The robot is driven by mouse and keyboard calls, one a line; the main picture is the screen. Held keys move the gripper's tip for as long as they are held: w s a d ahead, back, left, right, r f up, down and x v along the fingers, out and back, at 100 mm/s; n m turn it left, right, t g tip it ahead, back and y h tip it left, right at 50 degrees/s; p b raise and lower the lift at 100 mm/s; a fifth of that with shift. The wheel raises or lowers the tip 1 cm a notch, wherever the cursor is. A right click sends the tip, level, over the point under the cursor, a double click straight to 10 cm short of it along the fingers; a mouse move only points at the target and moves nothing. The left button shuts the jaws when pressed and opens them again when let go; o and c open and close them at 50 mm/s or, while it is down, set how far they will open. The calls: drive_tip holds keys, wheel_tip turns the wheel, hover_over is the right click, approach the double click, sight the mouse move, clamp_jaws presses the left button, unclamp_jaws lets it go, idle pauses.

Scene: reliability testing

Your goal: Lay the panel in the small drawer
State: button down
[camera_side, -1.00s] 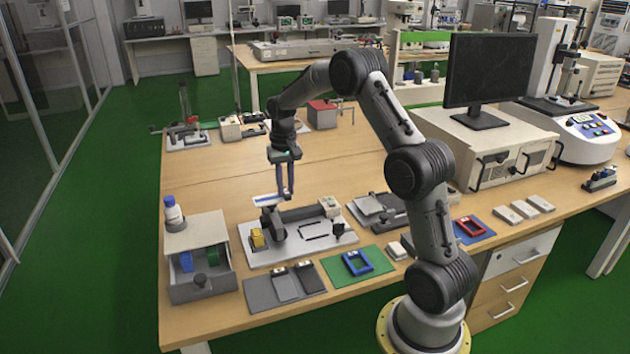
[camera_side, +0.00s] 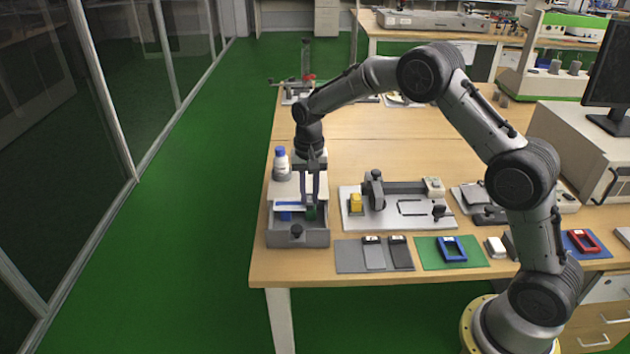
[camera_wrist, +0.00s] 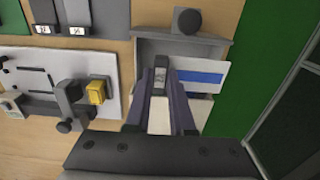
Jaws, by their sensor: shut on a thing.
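My gripper (camera_side: 309,203) is shut on the panel, a flat white plate with a blue stripe (camera_side: 289,204). The panel also shows in the wrist view (camera_wrist: 205,77), reaching out to the right of the fingertips (camera_wrist: 160,67). The small grey drawer (camera_side: 298,238) stands pulled open at the table's left end, its dark knob at the front (camera_wrist: 187,21). My fingers point down over the open drawer with the panel across it. I cannot tell whether the panel touches the drawer.
A white bottle with a blue cap (camera_side: 281,162) stands on the drawer's housing. The drawer stands near the table edge.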

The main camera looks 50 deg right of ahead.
sight(310, 210)
drive_tip(key=shift+f, duration=2.7)
drive_tip(key=shift+f, duration=2.65)
idle(1.0)
drive_tip(key=c, duration=0.7)
unclamp_jaws()
drive_tip(key=shift+r, duration=3)
